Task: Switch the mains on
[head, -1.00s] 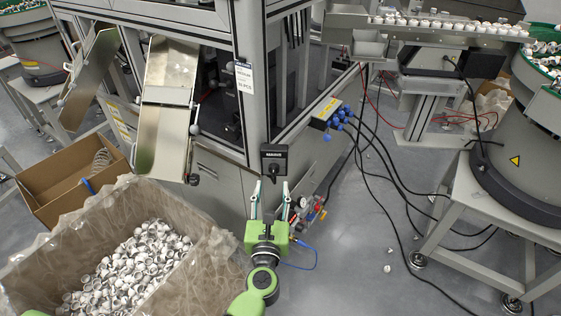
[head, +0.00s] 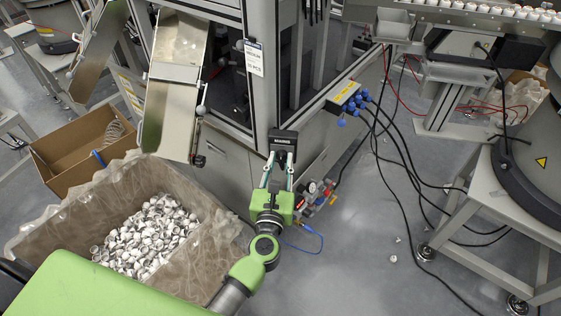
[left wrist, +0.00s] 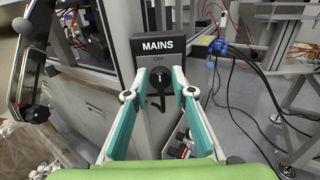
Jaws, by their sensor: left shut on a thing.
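The knob's pointer looks roughly upright. My right gripper is not in view.
A lined box of white caps (head: 215,242) stands left of my left arm, with an open cardboard box (head: 60,150) behind it. A junction block with blue plugs (head: 350,97) and hanging black cables is to the right. Metal chutes (head: 178,85) are at upper left.

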